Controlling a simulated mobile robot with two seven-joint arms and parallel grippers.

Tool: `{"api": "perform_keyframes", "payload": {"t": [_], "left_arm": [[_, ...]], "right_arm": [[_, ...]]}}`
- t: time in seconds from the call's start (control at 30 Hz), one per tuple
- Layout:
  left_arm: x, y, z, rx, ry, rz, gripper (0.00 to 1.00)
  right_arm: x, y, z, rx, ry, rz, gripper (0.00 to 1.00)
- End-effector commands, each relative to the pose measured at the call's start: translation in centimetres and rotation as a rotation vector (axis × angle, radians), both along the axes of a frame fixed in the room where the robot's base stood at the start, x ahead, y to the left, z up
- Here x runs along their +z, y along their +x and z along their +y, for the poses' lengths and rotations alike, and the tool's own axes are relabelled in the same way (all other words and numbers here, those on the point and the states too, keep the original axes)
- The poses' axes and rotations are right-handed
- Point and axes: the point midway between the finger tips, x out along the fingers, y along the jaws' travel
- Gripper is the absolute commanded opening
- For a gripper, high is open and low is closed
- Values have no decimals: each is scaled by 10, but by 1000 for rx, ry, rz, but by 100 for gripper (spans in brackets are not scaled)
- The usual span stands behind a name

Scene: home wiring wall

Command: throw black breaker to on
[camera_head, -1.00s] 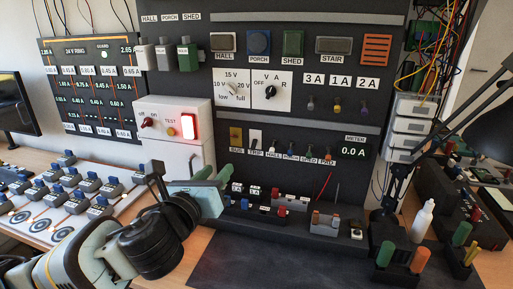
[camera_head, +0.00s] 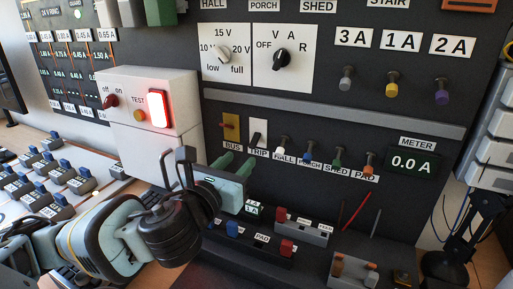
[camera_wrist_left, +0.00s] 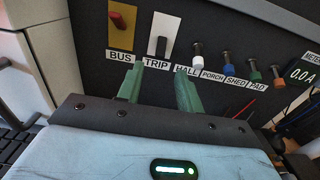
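The black breaker lever (camera_head: 257,138) stands on a white plate above the label TRIP on the dark panel; it also shows in the wrist view (camera_wrist_left: 162,46). A red lever on a yellow plate (camera_head: 230,127), labelled BUS, is just left of it. My left gripper (camera_head: 235,163) is in front of the panel, just below the BUS and TRIP labels. In the wrist view its two green fingers (camera_wrist_left: 160,75) are apart with nothing between them, below the black lever and not touching it. My right gripper is not in view.
Several coloured toggles, from HALL (camera_head: 282,145) to PAD (camera_head: 369,162), run to the right of the breaker. A white box (camera_head: 150,118) with a lit red-rimmed button stands left. Terminal blocks (camera_head: 300,226) sit below the gripper. The METER (camera_head: 413,162) reads 0.0 A.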

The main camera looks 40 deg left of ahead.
Motion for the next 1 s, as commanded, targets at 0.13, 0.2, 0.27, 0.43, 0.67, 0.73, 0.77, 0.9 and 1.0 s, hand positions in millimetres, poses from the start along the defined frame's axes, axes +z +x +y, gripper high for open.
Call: {"api": "perform_keyframes", "payload": {"t": [0.13,0.2,0.27,0.43,0.67,0.73,0.77,0.9,1.0], "left_arm": [[0,10,3,2,-1,0,36],[0,19,5,3,-1,0,36],[1,28,7,3,-1,-2,36],[1,52,13,1,-2,-1,36],[0,72,17,0,-1,1,36],[0,74,18,-1,-1,1,36],[0,75,18,-2,-1,1,36],[0,76,18,-2,0,0,36],[0,75,18,-2,0,0,36]], "right_arm": [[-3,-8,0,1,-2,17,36],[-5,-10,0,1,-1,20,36],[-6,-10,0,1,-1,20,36],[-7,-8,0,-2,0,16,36],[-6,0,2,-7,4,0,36],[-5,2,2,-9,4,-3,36],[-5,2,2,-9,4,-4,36],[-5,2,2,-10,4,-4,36],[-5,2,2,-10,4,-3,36]]}}
